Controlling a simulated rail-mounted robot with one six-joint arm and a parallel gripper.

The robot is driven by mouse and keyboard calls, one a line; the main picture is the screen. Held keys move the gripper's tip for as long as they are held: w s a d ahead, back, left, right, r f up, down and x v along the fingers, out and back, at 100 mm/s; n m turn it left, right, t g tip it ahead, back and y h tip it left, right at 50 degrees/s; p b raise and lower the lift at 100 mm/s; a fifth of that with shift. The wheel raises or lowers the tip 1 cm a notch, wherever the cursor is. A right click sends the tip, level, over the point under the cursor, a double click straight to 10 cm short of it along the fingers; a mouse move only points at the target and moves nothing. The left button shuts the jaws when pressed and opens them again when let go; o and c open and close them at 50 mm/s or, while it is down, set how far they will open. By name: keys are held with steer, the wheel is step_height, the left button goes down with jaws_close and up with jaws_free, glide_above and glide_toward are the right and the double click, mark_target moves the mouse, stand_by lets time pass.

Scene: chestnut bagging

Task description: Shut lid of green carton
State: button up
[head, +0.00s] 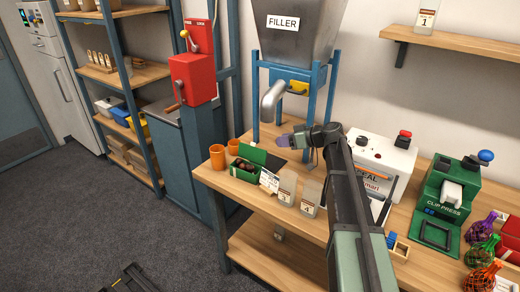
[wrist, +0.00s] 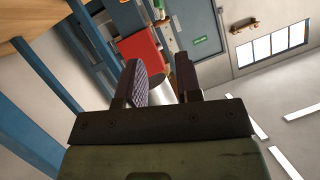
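The green carton (head: 246,170) stands on the wooden bench left of my gripper, with dark round chestnuts showing inside. Its lid is up; a green flap (head: 254,154) rises along its back side. A white label shows at its right front. My gripper (head: 284,141) is above the bench, to the right of and higher than the carton, pointing left. In the wrist view its two fingers (wrist: 161,82) are apart with nothing held. A silver cylinder, seemingly the filler spout, shows behind the gap. The carton does not show clearly in the wrist view.
The filler spout (head: 272,96) hangs just above my gripper. The sealer (head: 384,157) and green clip press (head: 450,196) are farther right.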

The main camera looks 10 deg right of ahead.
mark_target(252, 152)
steer(key=b+x, duration=0.3)
steer(key=x, duration=0.8)
steer(key=shift+r+b, duration=0.2)
steer(key=shift+b, duration=0.1)
steer(key=shift+a, duration=0.1)
steer(key=shift+c, duration=0.5)
jaws_close()
